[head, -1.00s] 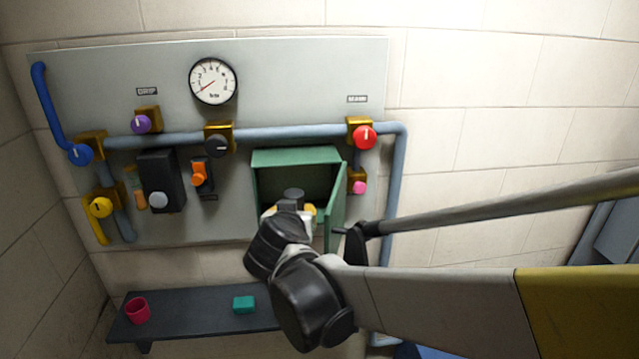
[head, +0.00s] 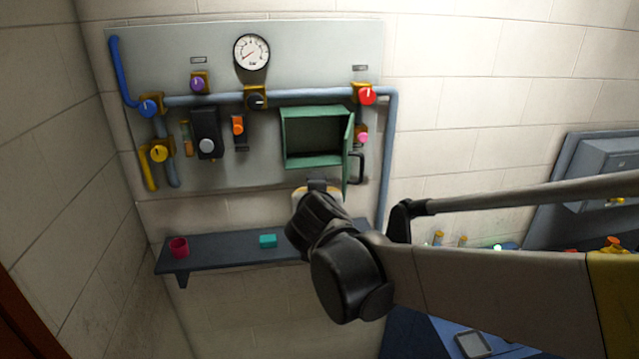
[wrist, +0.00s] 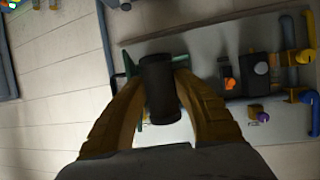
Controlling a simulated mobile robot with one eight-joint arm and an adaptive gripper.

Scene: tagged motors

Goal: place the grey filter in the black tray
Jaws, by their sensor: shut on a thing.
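The grey filter (wrist: 158,92), a dark cylinder, is held between the two yellow-brown fingers of my gripper (wrist: 160,72) in the wrist view. In the head view my gripper (head: 318,190) is just below the green box, in front of the wall, and mostly hidden behind my wrist; the filter barely shows there. A small dark-rimmed, tray-like thing (head: 472,344) lies on a blue surface at the lower right of the head view; I cannot tell for sure that it is the black tray.
The green box (head: 315,111) on the wall panel is open and looks empty, its door (head: 348,155) swung outward. A dark shelf (head: 215,250) holds a red cup (head: 179,247) and a teal block (head: 268,241). A grey cabinet (head: 606,170) and small fittings stand at right.

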